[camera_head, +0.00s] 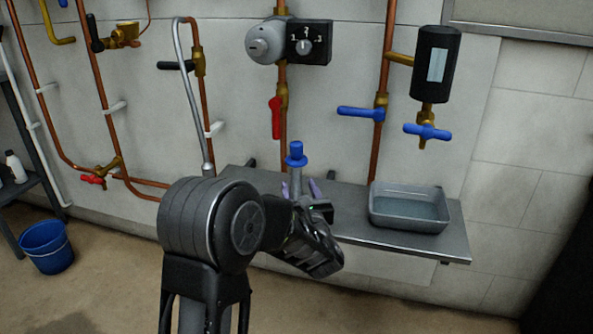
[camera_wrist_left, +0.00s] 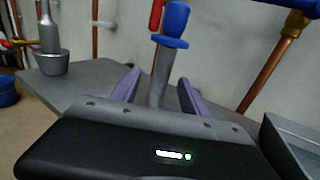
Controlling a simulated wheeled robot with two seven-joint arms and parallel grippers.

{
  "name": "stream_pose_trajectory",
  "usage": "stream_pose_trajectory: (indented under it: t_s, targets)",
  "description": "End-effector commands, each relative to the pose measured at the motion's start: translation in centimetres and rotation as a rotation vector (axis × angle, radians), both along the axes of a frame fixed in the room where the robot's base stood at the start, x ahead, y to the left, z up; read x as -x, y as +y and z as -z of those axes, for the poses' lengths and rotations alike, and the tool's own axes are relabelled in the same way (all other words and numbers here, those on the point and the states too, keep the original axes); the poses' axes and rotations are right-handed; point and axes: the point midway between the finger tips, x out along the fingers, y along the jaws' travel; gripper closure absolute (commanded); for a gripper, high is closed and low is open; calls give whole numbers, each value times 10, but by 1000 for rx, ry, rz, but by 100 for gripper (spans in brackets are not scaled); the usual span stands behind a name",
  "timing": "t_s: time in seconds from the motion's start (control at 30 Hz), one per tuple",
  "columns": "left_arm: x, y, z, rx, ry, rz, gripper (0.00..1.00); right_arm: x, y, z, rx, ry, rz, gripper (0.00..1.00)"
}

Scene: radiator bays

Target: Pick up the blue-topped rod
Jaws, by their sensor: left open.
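The blue-topped rod (camera_head: 296,154) stands upright on the grey shelf, with a blue knob and collar on a grey shaft. It also shows in the left wrist view (camera_wrist_left: 165,55), slightly tilted in that picture. My left gripper (camera_head: 300,188) is open, its two purple fingers pointing toward the wall. In the left wrist view the shaft shows between the spread fingers (camera_wrist_left: 158,86), with gaps on both sides. I cannot tell how deep the shaft sits between them. The rod's foot is hidden behind the gripper body. My right gripper is not in view.
The grey shelf (camera_head: 375,238) carries a tray of liquid (camera_head: 410,226) on the right. A tall hooked grey rod (camera_head: 187,90) stands left; the wrist view shows its cup (camera_wrist_left: 50,62). Copper pipes with a red valve handle (camera_head: 275,118) and blue handles (camera_head: 360,113) line the wall behind.

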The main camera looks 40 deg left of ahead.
Motion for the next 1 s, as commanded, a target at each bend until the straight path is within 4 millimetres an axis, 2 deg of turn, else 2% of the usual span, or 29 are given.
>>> stream_pose_trajectory:
  t_s: [0.23, 0.6, 1.0]
  targets:
    - [-5, 4, 0, -1, -2, -1, 48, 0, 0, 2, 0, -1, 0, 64]
    - [-37, 34, 1, -1, -2, 0, 48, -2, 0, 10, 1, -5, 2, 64]
    - [-38, 35, 0, -1, -1, 0, 48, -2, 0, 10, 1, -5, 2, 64]
